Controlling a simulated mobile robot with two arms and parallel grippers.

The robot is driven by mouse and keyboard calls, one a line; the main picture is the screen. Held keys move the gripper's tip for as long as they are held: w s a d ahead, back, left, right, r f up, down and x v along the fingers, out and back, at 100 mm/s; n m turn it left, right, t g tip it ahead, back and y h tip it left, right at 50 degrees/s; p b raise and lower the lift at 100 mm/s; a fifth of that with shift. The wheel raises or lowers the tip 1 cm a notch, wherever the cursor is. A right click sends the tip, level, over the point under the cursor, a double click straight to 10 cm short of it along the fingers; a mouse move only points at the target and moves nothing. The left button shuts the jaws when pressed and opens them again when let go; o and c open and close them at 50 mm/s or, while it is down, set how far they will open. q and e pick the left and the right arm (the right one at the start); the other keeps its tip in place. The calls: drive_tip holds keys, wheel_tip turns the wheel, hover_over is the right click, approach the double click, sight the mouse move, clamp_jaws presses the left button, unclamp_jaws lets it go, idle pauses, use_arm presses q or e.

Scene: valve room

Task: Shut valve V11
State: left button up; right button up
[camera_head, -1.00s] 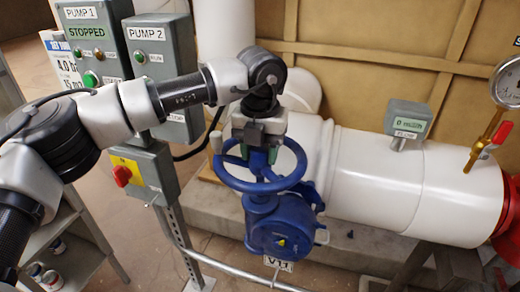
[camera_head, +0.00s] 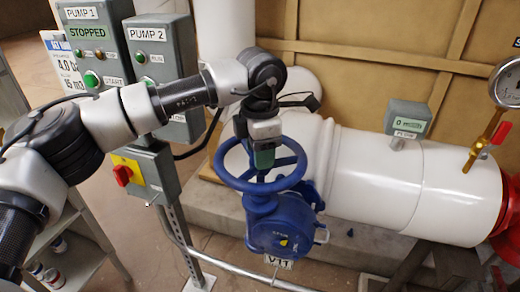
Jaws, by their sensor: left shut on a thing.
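Valve V11 has a blue handwheel (camera_head: 228,176) on top of a blue gearbox body (camera_head: 275,232). Its V11 tag (camera_head: 279,262) hangs just below. A small yellow mark (camera_head: 284,242) shows on the gearbox face. My left gripper (camera_head: 264,158) points down from above at the middle of the wheel and is shut on the handwheel. The gripper body hides the wheel's hub and part of its far side, so the exact contact is hidden. My right gripper is not in view.
A white pipe (camera_head: 375,180) runs right from the valve, carrying a flow meter (camera_head: 408,118) and a pressure gauge (camera_head: 508,82). Pump boxes (camera_head: 100,45) and a red switch (camera_head: 122,175) stand left, near my left arm. A metal rail (camera_head: 235,272) runs low in front.

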use_arm(q)
drive_tip(key=m, duration=0.6)
drive_tip(key=shift+s+f+m, duration=0.15)
drive_tip(key=shift+f+m, duration=0.25)
drive_tip(key=o, duration=0.6)
drive_tip(key=shift+c, duration=0.2)
drive_tip(key=o, duration=0.5)
drive_tip(key=shift+s+r, duration=0.15)
drive_tip(key=shift+s, duration=0.1)
drive_tip(key=shift+c, duration=0.2)
drive_tip(key=shift+w+r, duration=0.1)
drive_tip(key=shift+r, duration=0.05)
